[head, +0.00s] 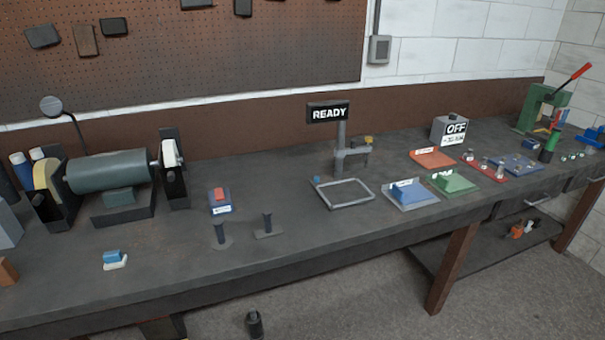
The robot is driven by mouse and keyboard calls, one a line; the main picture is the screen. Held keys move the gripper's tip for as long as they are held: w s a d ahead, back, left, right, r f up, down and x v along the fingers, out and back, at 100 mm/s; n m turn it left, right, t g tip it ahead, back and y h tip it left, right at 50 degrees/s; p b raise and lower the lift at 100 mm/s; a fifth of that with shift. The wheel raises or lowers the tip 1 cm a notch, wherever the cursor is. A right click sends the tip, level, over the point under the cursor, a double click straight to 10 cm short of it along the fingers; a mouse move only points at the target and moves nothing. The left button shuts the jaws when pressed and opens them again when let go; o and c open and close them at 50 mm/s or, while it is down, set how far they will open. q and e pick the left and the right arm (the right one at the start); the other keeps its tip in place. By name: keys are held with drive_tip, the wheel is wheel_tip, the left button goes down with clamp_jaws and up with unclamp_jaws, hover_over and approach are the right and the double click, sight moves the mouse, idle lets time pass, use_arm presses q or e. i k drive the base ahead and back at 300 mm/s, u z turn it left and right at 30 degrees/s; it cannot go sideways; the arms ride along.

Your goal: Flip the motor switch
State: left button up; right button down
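A small switch-like block with a red top on a blue base (220,201) sits on the bench, right of the bench grinder (110,178). It has a small white label on its front, too small to read. A grey box (450,128) with an "OFF" sign stands at the back right of the bench. I cannot tell for certain which of these is the motor switch, nor the position of the red top. Neither of my grippers is in view.
The bench (300,250) has two dark posts, a blue block on a white base (114,259), a wire frame (345,193) under a "READY" sign (328,112), and coloured trays at right. A green press (543,107) stands far right. The front middle is mostly clear.

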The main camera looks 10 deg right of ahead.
sight(219, 195)
drive_tip(key=z, duration=0.4)
drive_tip(key=i, duration=1.05)
drive_tip(key=u, duration=2.05)
